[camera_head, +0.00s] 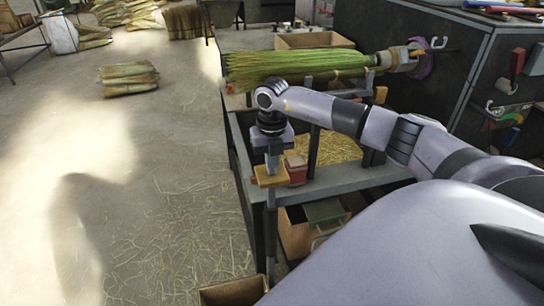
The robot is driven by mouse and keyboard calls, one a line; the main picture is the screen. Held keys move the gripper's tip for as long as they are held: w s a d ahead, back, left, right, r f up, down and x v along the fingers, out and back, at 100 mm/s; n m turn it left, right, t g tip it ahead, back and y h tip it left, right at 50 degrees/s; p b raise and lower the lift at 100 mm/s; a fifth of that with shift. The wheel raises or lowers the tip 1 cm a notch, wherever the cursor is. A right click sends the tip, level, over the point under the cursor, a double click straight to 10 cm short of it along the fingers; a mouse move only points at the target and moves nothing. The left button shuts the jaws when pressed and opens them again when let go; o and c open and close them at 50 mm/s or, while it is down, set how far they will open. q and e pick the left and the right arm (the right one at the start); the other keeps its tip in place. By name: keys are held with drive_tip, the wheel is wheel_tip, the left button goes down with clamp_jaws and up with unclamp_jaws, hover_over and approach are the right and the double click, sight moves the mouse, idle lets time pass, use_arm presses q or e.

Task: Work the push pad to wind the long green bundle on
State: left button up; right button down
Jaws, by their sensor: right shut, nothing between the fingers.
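The long green bundle (295,68) lies level across the top of the bench frame. Its right end sits in a winding head (400,58) with a purple ring. My right arm reaches in from the right, and my right gripper (271,167) points straight down, shut and empty. Its tips are at a small tan pad (271,178) on top of a dark upright post, which looks like the push pad. Tips and pad seem to touch, but I cannot be sure. My left gripper is out of view.
A red block (296,168) stands close right of the pad. The bench frame (345,182) holds a straw-filled tray (335,148). Below are open boxes (300,238). A dark cabinet (415,20) stands behind. The floor to the left is mostly open, with a tied bundle (128,79).

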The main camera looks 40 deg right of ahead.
sight(272, 179)
drive_tip(key=shift+s+a+f+b, duration=0.1)
drive_tip(key=shift+f+b, duration=1.25)
drive_tip(key=shift+f, duration=1.15)
drive_tip(key=shift+f+b, duration=0.5)
drive_tip(key=shift+f, duration=0.35)
drive_tip(key=shift+r, duration=0.1)
drive_tip(key=shift+r+p, duration=0.3)
drive_tip(key=shift+p, duration=0.05)
wheel_tip(272, 179, up, 9)
drive_tip(key=p, duration=0.7)
drive_tip(key=shift+r, duration=0.15)
